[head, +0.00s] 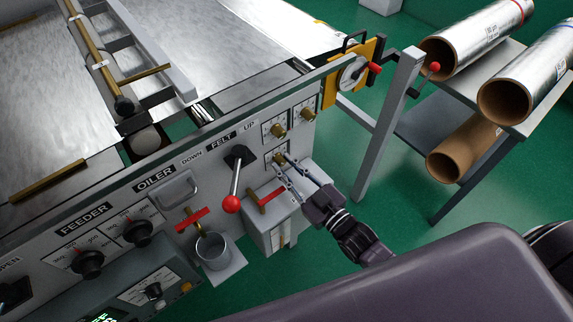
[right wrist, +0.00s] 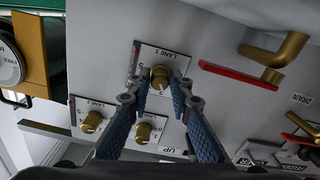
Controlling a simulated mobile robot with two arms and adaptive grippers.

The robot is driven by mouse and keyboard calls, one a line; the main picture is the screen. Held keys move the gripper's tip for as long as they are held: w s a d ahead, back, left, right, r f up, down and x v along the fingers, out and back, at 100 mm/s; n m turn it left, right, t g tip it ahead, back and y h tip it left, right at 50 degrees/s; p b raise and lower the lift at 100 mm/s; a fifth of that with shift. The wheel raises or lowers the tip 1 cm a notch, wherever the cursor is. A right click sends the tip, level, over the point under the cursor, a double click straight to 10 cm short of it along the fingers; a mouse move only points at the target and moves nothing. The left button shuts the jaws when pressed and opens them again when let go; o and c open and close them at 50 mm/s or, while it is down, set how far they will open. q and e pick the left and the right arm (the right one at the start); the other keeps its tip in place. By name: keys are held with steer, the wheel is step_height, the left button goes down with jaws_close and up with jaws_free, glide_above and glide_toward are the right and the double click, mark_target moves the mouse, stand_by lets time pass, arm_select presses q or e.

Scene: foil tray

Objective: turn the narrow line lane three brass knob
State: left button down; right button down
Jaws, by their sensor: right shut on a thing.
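The lane three brass knob (right wrist: 160,75) sits on a small white scale plate marked LANE 3 in the right wrist view. In the head view this knob (head: 279,157) is the lower one of a group of three on the machine's side panel. My right gripper (head: 283,164) reaches it from the lower right. In the right wrist view its two blue fingers (right wrist: 158,80) stand on either side of the knob, shut on it. The knob's pale pointer line faces the bottom of that view, near a 2. My left gripper is not in view.
Two similar brass knobs (right wrist: 92,122) (right wrist: 144,132) sit close by. A red-handled brass valve (head: 265,198) and a box lie just below the knob. The red-balled felt lever (head: 232,203) is to the left. Foil rolls (head: 480,40) lie on a rack at right.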

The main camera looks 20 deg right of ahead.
steer(key=n, duration=0.3)
steer(key=shift+n+p, duration=0.3)
steer(key=shift+p, duration=0.05)
steer(key=n, duration=0.3)
steer(key=shift+n, duration=0.3)
steer(key=n, duration=0.6)
steer(key=shift+b, duration=0.3)
steer(key=c, duration=1.7)
jaws_free()
steer(key=shift+c, duration=0.2)
steer(key=v, duration=1.2)
